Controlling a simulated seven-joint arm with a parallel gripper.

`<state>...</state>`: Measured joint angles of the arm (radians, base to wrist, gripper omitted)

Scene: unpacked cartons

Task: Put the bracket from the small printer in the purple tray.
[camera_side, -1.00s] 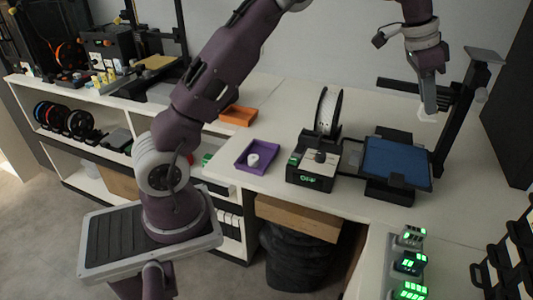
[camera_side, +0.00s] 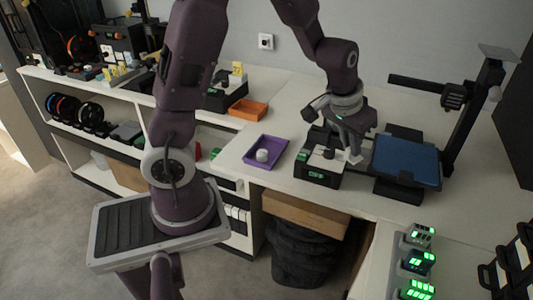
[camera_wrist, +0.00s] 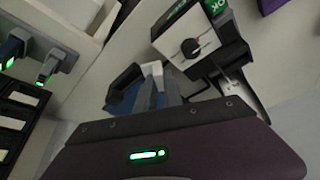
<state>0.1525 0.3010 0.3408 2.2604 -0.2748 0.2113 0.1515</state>
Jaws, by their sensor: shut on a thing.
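My gripper (camera_side: 353,147) is shut on a small white bracket (camera_side: 356,159), which shows at the fingertips, above the gap between the black device and the blue bed. In the wrist view the gripper (camera_wrist: 162,88) also shows, with the white bracket (camera_wrist: 152,68) at its tips. The small printer has a blue bed (camera_side: 408,160) and a black mast (camera_side: 474,115) at the right. The purple tray (camera_side: 271,142) lies to the left of my gripper, with a white round piece (camera_side: 262,155) in it. A corner of the tray (camera_wrist: 272,5) shows in the wrist view.
A black device with a green screen (camera_side: 317,174) and a dark knob stands between the tray and the blue bed. An orange tray (camera_side: 248,109) lies behind the purple one. Several green-lit units (camera_side: 415,262) stand at the front right. Bare white tabletop surrounds the purple tray.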

